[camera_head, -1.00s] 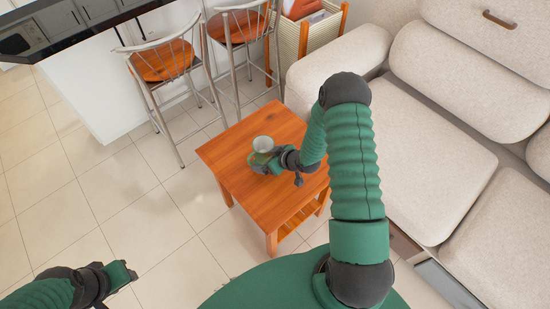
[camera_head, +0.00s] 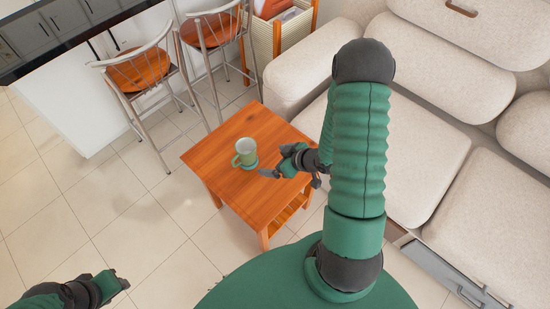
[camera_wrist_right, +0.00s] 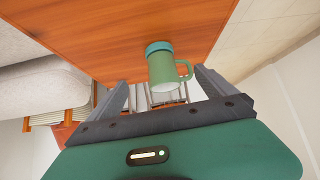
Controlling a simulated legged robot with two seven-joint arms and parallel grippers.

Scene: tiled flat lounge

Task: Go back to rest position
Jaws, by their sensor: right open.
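A green mug (camera_head: 245,152) stands upright on a small wooden table (camera_head: 218,172), and its handle points left in the head view. A darker green round piece shows at its base. My right gripper (camera_head: 268,173) is open and empty, apart from the mug and to its right over the table. In the right wrist view the mug (camera_wrist_right: 162,68) lies beyond the two spread fingers (camera_wrist_right: 160,95). My left gripper (camera_head: 122,280) is at the lower left edge, low over the floor; its fingers are too small to judge.
A beige sofa (camera_head: 410,140) runs along the right. Two bar stools (camera_head: 140,72) and a white counter (camera_head: 75,110) stand at the back left. A woven bin (camera_head: 285,35) is behind the table. Tiled floor (camera_head: 80,215) at left is clear.

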